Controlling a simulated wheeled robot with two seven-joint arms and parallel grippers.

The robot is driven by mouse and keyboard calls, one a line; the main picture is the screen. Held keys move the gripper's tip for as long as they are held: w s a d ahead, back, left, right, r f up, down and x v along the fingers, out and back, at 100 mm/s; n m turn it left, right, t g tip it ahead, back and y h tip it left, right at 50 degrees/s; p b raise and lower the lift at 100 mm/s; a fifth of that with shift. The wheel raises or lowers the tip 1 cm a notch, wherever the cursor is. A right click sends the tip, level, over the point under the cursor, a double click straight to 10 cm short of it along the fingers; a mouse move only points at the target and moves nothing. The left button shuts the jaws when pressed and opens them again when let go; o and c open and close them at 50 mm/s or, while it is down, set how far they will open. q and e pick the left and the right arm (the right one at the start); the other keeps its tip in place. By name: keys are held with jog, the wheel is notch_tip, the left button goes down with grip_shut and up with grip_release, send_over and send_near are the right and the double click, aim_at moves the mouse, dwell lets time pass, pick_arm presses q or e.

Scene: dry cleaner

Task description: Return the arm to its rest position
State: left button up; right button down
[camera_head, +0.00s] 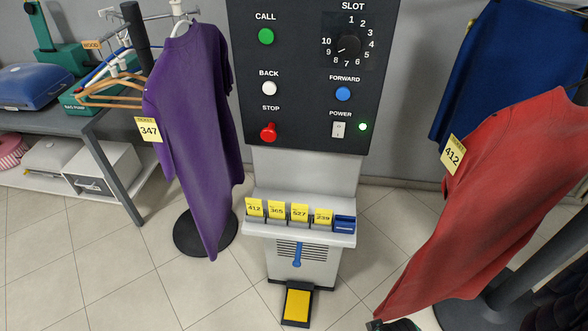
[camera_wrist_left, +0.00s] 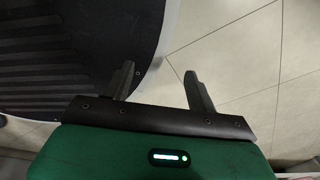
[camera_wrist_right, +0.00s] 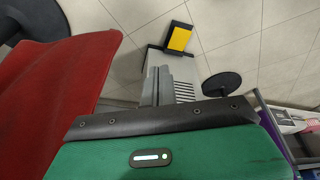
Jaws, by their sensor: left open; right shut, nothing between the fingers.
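My left gripper (camera_wrist_left: 158,76) is open and empty in the left wrist view, above the tiled floor beside a dark ribbed platform. It does not show in the head view. My right gripper (camera_wrist_right: 162,78) is shut with nothing in it in the right wrist view. The control panel's grey pedestal (camera_wrist_right: 185,62) lies beyond its fingertips. In the head view only a dark and green bit of the right gripper (camera_head: 392,325) shows at the bottom edge, by the hem of the red garment (camera_head: 500,190). Whether they touch is unclear.
The control panel (camera_head: 310,75) stands in the middle, with a ticket shelf (camera_head: 300,236) and a yellow foot pedal (camera_head: 297,305) below. A purple shirt (camera_head: 195,125) hangs left and a blue garment (camera_head: 510,65) right. A grey table (camera_head: 95,118) stands far left. Floor at front left is clear.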

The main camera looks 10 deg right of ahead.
jog(key=s+f+g, duration=0.1)
jog(key=s+f, duration=0.2)
jog(key=f, duration=0.9)
jog(key=s+f, duration=0.3)
jog(key=f, duration=0.9)
pick_arm(q)
jog(key=shift+s+a+f, duration=0.15)
jog(key=shift+s, duration=0.9)
pick_arm(e)
jog(key=s+d+f+g, duration=0.1)
jog(key=s+d+f, duration=0.2)
jog(key=s+f, duration=1)
jog(key=s, duration=0.3)
jog(key=shift+d+f, duration=0.4)
